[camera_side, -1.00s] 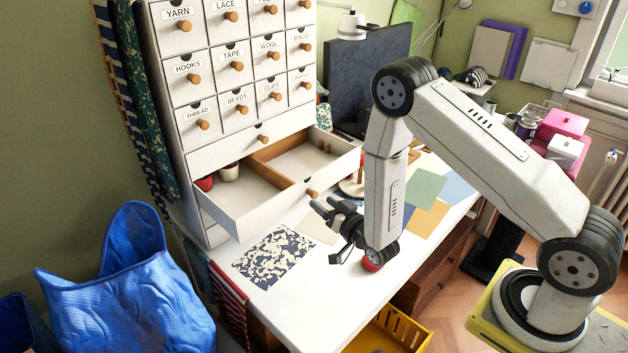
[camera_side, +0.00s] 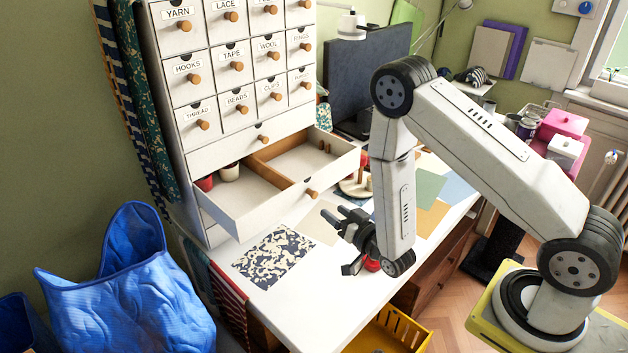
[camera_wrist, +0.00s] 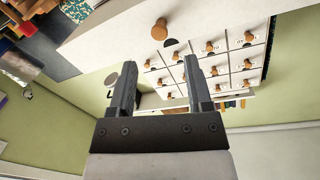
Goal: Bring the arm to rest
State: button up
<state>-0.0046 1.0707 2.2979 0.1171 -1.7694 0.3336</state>
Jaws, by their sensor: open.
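My gripper (camera_side: 338,215) is in the side view, above the white table (camera_side: 325,294), in front of the open drawer and to the right of the patterned sheet. Its fingers point up and left toward the drawer. In the wrist view, my gripper (camera_wrist: 163,82) shows two dark fingers spread apart with nothing between them. Part of a red thing (camera_side: 371,264) shows behind the wrist in the side view; the wrist hides most of it.
A white cabinet (camera_side: 240,52) of labelled drawers stands at the back left. Its open drawer (camera_side: 262,219) juts over the table and holds small pots. A blue bag (camera_side: 130,290) stands at left. A yellow crate (camera_side: 395,332) is below the table's front edge.

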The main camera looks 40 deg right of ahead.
jog(key=s+a+r+n+g+y, duration=0.1)
jog(key=s+r+n+g, duration=0.1)
jog(key=s+r+g, duration=0.2)
jog(key=s+r+n+g, duration=0.2)
jog(key=s+r+g, duration=0.3)
jog(key=s+g, duration=0.4)
jog(key=shift+s+a+n+g+y, duration=0.35)
jog(key=shift+a+n+g+y, duration=0.05)
jog(key=shift+g, duration=0.6)
